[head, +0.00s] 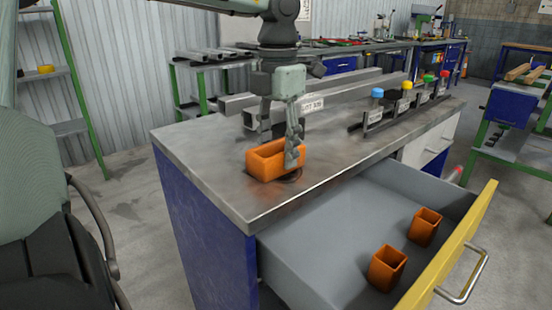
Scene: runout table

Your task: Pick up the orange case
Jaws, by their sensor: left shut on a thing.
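The orange case (262,167) is an open-topped box on the grey metal table top, near its front left corner. My left gripper (292,155) reaches down from above and is shut on the right end wall of the orange case. The gripper's fingers hide part of that end. The case looks level and at or very close to the table surface; I cannot tell whether it touches. My right gripper is not in view.
An open drawer (318,240) juts from the table's front, with two small orange boxes (387,268) (425,226) inside. Metal bars (345,90) and a rack with coloured caps (405,104) lie behind the case. The table top (222,186) left of the case is clear.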

